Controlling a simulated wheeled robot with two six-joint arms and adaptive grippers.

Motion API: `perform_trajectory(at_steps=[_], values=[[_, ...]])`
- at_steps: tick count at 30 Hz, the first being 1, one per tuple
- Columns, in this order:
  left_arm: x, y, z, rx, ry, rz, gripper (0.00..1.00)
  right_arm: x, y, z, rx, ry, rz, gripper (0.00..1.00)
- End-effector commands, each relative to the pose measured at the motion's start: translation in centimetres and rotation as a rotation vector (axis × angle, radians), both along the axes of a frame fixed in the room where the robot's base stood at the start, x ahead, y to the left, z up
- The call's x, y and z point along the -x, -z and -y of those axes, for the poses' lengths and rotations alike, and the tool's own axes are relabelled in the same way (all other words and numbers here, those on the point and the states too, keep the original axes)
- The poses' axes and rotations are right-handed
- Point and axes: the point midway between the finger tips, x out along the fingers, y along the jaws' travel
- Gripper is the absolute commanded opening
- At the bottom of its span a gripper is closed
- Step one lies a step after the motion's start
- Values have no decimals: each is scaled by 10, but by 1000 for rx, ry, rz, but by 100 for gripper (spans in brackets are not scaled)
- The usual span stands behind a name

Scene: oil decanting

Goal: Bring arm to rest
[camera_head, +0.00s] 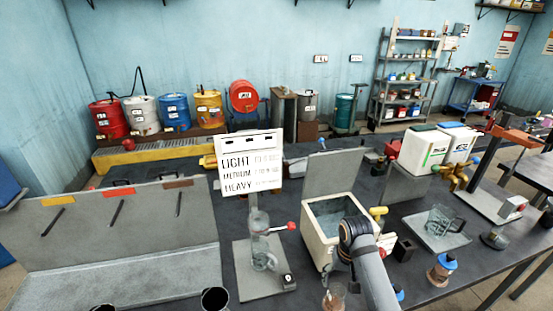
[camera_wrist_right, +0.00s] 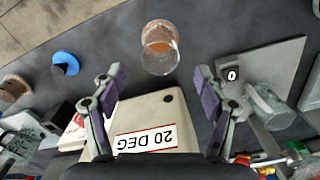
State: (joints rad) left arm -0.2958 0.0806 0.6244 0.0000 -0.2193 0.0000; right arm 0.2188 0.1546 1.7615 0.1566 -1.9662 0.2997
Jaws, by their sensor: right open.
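My right arm comes up from the bottom of the head view, its dark wrist (camera_head: 355,232) in front of the white bath box (camera_head: 313,238). My left gripper is not in view.
A glass vessel on a stand (camera_head: 260,245) is left of the box, behind it a LIGHT/MEDIUM/HEAVY sign (camera_head: 250,163). Drums (camera_head: 174,111) line the back wall.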

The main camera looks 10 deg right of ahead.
Motion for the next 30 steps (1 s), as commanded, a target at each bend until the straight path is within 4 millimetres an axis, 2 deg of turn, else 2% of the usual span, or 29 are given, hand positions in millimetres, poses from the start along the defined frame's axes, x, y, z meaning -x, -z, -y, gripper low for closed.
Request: perform_trajectory(at_steps=[4, 9, 17, 23, 24, 30], values=[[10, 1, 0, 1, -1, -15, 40, 40, 21, -5, 26, -78, 56, 73], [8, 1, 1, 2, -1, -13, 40, 85, 26, -11, 60, -180, 144, 73], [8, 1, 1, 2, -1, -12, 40, 133, 14, -16, 100, -288, 236, 73], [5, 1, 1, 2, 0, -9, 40, 162, -5, -19, 129, -355, 295, 73], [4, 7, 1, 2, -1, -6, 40, 156, 16, -18, 128, -351, 287, 73], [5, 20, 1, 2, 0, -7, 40, 146, 82, -12, 124, -344, 265, 73]])
